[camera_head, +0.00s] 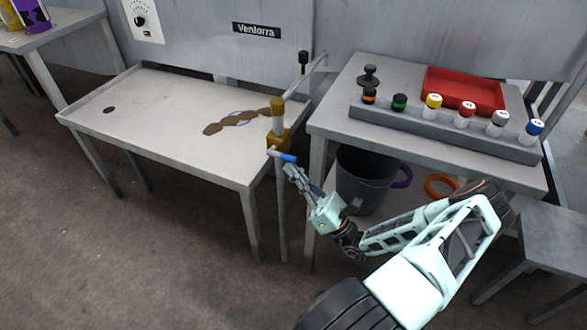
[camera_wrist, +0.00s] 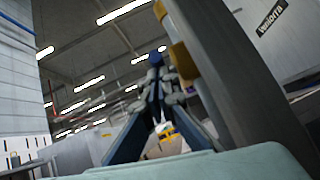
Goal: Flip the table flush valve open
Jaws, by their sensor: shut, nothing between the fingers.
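The flush valve is a brass fitting (camera_head: 279,128) on an upright grey pipe at the right end of the white table. Its blue-tipped lever (camera_head: 285,157) sticks out to the right just below the brass body. My gripper (camera_head: 290,170) is shut and empty, with its tips just below the blue lever; I cannot tell whether they touch it. In the wrist view the closed fingertips (camera_wrist: 156,72) point up toward a blue end (camera_wrist: 155,58), likely the lever. The brass part (camera_wrist: 182,57) and the pipe stand to their right.
The white table (camera_head: 175,105) has a drain hole and a brown smear with blue marks. A right-hand table (camera_head: 345,95) holds a rack (camera_head: 445,133) of several coloured-capped cylinders and a red tray (camera_head: 462,90). A dark bucket (camera_head: 365,185) and orange ring (camera_head: 440,187) sit below.

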